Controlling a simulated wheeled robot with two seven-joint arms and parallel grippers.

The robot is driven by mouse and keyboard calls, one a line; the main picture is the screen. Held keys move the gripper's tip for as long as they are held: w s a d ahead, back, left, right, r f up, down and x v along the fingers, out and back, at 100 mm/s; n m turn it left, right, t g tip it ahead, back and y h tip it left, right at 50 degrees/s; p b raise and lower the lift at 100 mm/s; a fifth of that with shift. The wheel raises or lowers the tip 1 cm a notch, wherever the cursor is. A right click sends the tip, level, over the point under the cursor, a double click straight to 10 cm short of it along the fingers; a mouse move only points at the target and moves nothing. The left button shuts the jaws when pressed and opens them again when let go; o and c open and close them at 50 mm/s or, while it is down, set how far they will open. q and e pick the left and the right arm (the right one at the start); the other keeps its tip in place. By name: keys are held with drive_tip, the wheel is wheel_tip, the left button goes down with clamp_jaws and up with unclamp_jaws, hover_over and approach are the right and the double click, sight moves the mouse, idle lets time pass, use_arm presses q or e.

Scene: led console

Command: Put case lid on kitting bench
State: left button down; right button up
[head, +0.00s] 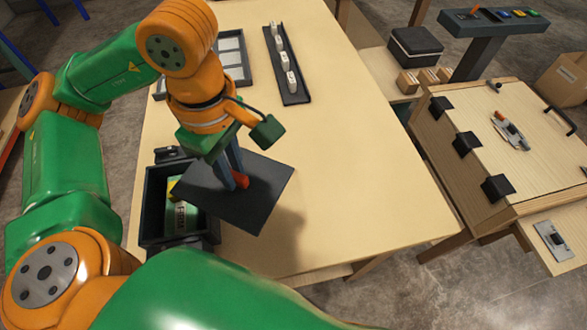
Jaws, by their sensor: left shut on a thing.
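The case lid (262,198) is a flat dark square plate with a small orange-red knob. My left gripper (236,178) is shut on the lid at its knob and points downward. The lid appears tilted and raised, with a shadow to its lower right. An open black case (151,228) stands below and to the left of the lid on the light wooden bench (352,150), which I take to be the kitting bench. The case holds a green and white item (181,216), partly hidden by the lid. My right gripper is out of view.
A narrow black tray (297,97) with several small white pieces lies at the bench's far side, beside a grey compartment tray (232,60). The bench's middle and right are clear. A wooden cabinet (470,170) with black hinges stands to the right.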

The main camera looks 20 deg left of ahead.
use_arm(q)
drive_tip(key=shift+s+a+f+n, duration=0.15)
drive_tip(key=shift+s+a+n, duration=0.2)
drive_tip(key=shift+n, duration=0.95)
drive_tip(key=w+d+f+p, duration=0.2)
drive_tip(key=w+d+f, duration=0.2)
drive_tip(key=w+d, duration=0.3)
hover_over(305, 191)
drive_tip(key=f, duration=0.3)
drive_tip(key=f+p, duration=0.1)
drive_tip(key=f, duration=0.1)
drive_tip(key=shift+s+a, duration=0.15)
drive_tip(key=shift+s, duration=0.1)
drive_tip(key=f, duration=0.3)
drive_tip(key=shift+w+f, duration=0.25)
drive_tip(key=shift+f, duration=0.15)
drive_tip(key=shift+f, duration=0.1)
